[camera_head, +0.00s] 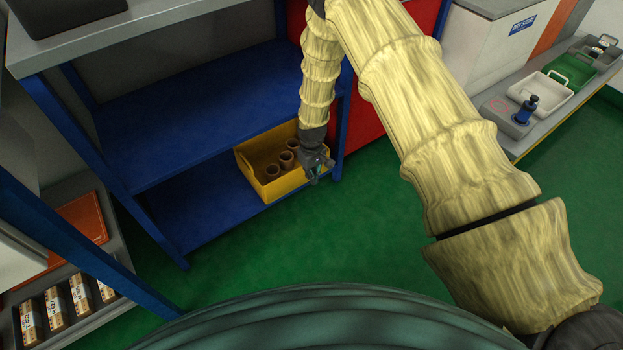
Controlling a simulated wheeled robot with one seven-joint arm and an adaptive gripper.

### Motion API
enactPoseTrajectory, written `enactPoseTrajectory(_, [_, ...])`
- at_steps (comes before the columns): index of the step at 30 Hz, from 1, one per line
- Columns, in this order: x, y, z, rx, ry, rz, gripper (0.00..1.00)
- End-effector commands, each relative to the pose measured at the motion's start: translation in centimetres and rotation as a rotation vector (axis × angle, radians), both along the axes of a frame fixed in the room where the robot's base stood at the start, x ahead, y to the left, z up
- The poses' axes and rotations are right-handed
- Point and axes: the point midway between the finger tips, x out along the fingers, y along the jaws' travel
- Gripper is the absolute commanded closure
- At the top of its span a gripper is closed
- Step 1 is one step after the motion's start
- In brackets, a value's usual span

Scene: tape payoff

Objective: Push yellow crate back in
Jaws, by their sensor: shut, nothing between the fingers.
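The yellow crate (283,187) sits on the lower blue shelf at its right end, near the right post. Its front wall is close to the shelf's front edge. Several brown cylindrical pieces (287,160) stand inside it. My gripper (316,179) is shut and empty, pointing down at the crate's front right corner. It overlaps the corner in the picture, and I cannot tell whether it touches the wall. My arm hides part of the crate's back right side.
The blue upper shelf (200,120) lies above the lower shelf (205,205), which is bare left of the crate. A blue post (343,125) and a red panel (375,110) stand right of it. Green floor (350,230) is clear in front. Trays (541,92) are on a bench at right.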

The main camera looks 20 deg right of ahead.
Motion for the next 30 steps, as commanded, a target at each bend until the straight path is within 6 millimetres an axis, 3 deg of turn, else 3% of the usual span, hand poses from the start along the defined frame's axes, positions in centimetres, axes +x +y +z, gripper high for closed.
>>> enactPoseTrajectory(11, [0.1,0.1,0.5,0.0,-0.001,0.002,1.0])
enactPoseTrajectory(15, [-0.7,-0.1,0.0,0.0,0.001,-0.005,0.74])
enactPoseTrajectory(17, [-2.1,-0.3,-0.6,-0.001,0.005,-0.014,0.71])
enactPoseTrajectory(20, [-5.8,-1.0,-2.3,-0.003,0.008,-0.046,0.71])
enactPoseTrajectory(23, [-11.3,-1.8,-4.1,-0.004,0.01,-0.092,0.71])
enactPoseTrajectory(27, [-20.1,-2.8,-5.6,-0.005,0.01,-0.166,0.71])
enactPoseTrajectory(30, [-26.5,-3.3,-5.6,-0.004,0.011,-0.222,0.71])
